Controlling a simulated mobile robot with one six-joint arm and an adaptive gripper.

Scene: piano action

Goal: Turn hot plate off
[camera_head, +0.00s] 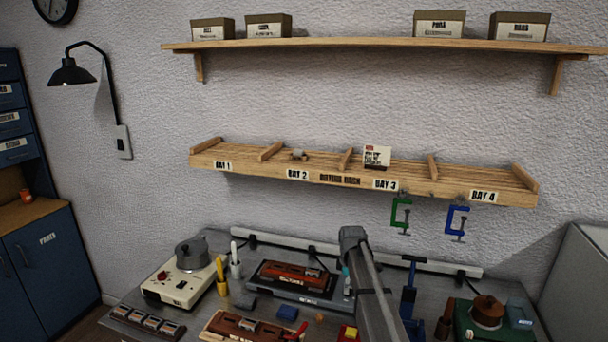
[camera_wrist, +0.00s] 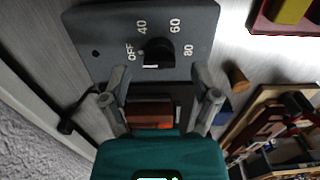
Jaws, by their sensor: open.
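The hot plate (camera_head: 262,291) is a dark grey slab on the bench, with a reddish-brown block on top. In the head view my arm hides the gripper and the knob.
A cream device with a round grey pot (camera_head: 190,254) stands left of the hot plate, with cups of tools (camera_head: 235,270) between. Wooden parts (camera_head: 250,328) lie in front. A green device (camera_head: 490,318) is at the right. The drying rack (camera_head: 330,172) hangs above the bench.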

